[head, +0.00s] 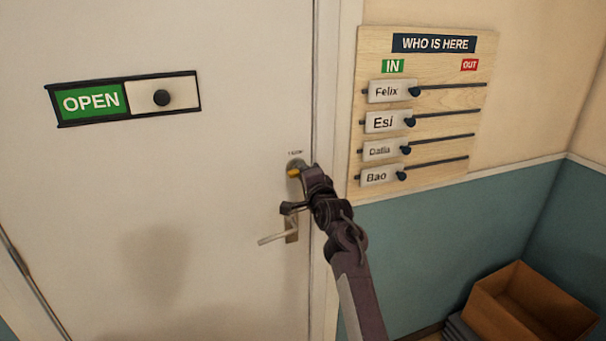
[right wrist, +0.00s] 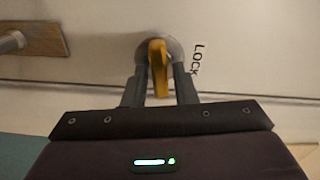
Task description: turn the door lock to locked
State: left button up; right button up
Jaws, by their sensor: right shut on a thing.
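The door lock is a round metal plate (head: 294,163) with a yellow turn knob (head: 293,172) near the right edge of the white door (head: 220,220). In the right wrist view the yellow knob (right wrist: 159,67) stands between the fingers, with the word LOCK printed beside the plate. My right gripper (head: 300,175) reaches up from below and is shut on the knob; in the right wrist view its fingers (right wrist: 158,85) are on either side of the knob. The knob's exact angle is hard to tell in the head view. My left gripper is not in view.
A lever handle (head: 275,239) sits on the door just below the lock. An OPEN slide sign (head: 93,103) is at upper left. A WHO IS HERE board (head: 430,110) hangs on the wall to the right. A cardboard box (head: 520,310) stands at lower right.

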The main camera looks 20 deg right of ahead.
jog(key=shift+f+m, duration=0.1)
jog(key=shift+m, duration=0.7)
jog(key=o, duration=0.8)
jog(key=shift+d, duration=0.1)
jog(key=shift+c, duration=0.2)
